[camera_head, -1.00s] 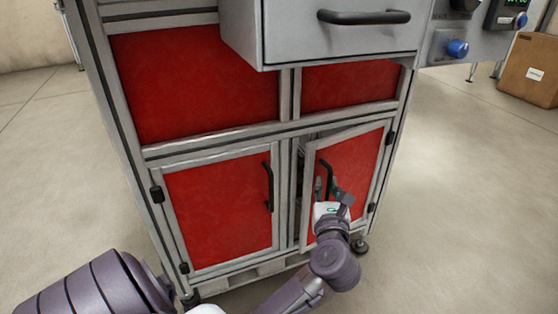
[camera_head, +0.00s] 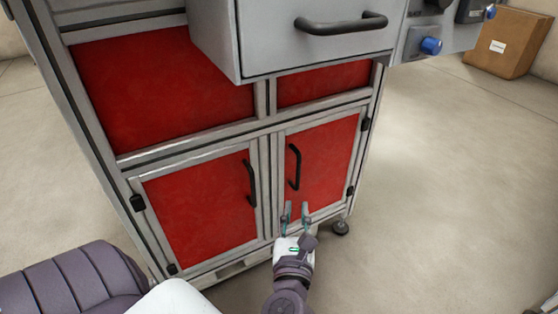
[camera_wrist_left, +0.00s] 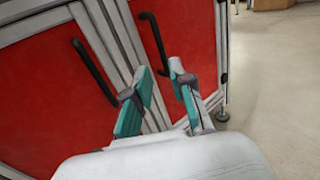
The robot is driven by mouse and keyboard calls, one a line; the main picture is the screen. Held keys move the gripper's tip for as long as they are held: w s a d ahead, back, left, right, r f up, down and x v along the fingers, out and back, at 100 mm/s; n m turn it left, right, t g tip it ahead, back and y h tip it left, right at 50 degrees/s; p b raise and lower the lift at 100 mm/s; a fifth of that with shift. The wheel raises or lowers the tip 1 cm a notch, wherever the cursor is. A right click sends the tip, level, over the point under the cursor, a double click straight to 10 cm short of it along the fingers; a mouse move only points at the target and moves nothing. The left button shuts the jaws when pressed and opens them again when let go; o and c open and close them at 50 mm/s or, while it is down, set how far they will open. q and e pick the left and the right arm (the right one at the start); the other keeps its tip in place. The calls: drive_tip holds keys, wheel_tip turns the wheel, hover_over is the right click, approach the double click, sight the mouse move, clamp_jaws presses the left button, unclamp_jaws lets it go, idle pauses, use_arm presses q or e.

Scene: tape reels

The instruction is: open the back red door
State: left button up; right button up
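The cabinet's right red door (camera_head: 320,162) looks shut, with a black vertical handle (camera_head: 294,167) near its left edge and hinges on its right. The left red door (camera_head: 203,205) is also shut, with its handle (camera_head: 251,183) on its right edge. I cannot tell which of them is the back door. My left gripper (camera_head: 295,212) is open and empty, below the right door's handle and apart from it. In the left wrist view its fingers (camera_wrist_left: 159,92) stand apart, with the right door's handle (camera_wrist_left: 155,42) beyond them. My right gripper is not in view.
A grey drawer (camera_head: 315,35) with a black handle juts out above the doors. A panel with a blue knob (camera_head: 431,46) is at its right. A cardboard box (camera_head: 507,42) stands at the back right. The floor right of the cabinet is clear.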

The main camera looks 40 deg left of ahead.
use_arm(q)
drive_tip(key=s+r+m+t+y+p, duration=0.1)
drive_tip(key=s+r+m+y, duration=0.1)
drive_tip(key=r, duration=0.5)
drive_tip(key=s+a+r+m+t+y+p, duration=0.1)
drive_tip(key=s+r+m+y+p, duration=0.1)
drive_tip(key=r, duration=0.5)
drive_tip(key=shift+a+r+m+t+y, duration=0.15)
drive_tip(key=shift+m+t+y, duration=0.15)
drive_tip(key=shift+m+y, duration=0.6)
